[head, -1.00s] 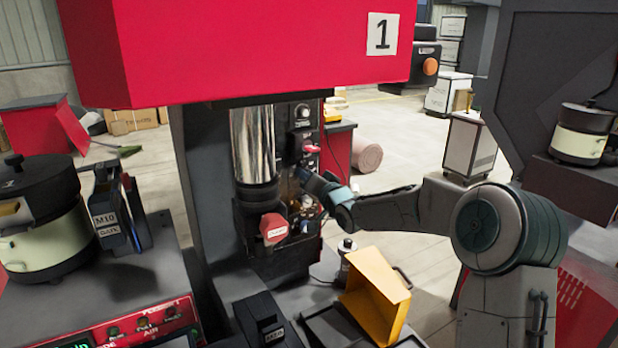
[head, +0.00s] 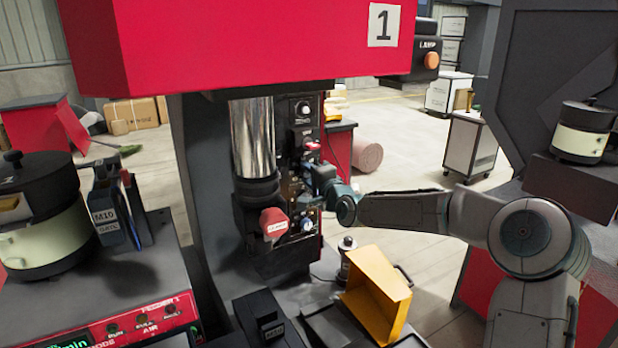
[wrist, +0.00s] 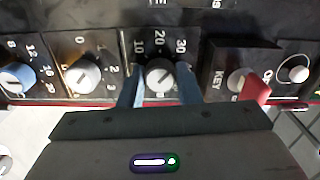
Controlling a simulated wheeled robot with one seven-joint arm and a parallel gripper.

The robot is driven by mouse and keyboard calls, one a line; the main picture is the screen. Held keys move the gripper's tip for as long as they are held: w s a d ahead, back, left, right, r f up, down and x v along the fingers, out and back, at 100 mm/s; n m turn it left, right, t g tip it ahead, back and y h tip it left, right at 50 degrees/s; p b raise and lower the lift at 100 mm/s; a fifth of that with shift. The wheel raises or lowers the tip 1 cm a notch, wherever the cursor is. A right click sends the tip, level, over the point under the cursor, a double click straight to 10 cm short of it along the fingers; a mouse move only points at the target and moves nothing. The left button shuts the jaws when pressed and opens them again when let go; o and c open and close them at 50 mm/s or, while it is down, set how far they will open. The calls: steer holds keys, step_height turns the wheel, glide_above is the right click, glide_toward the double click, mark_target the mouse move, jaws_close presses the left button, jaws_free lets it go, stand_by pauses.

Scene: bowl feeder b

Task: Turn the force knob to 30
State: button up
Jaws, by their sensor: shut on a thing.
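The force knob (wrist: 159,75) is a round grey-white knob on a dark plate (wrist: 135,68) marked 10, 20 and 30 in the wrist view. Its white line slants from lower left to upper right, toward the side of the 30; I cannot read the exact value. My gripper (wrist: 160,90) has one blue-grey finger on each side of this knob and is shut on it. In the head view my gripper (head: 318,178) is at the dark control panel under the red machine head, and the knob cannot be made out there.
In the wrist view, a numbered knob (wrist: 84,75) is left of the force knob and a KEY switch with a red part (wrist: 256,88) is right of it. In the head view a red knob (head: 273,224) sticks out below, and a yellow bin (head: 378,290) stands under my arm.

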steer(key=shift+m, duration=0.5)
steer(key=o, duration=1)
steer(key=shift+w, duration=0.1)
steer(key=shift+c, duration=0.2)
steer(key=b+v, duration=0.2)
steer(key=v, duration=1.2)
steer(key=shift+b, duration=0.35)
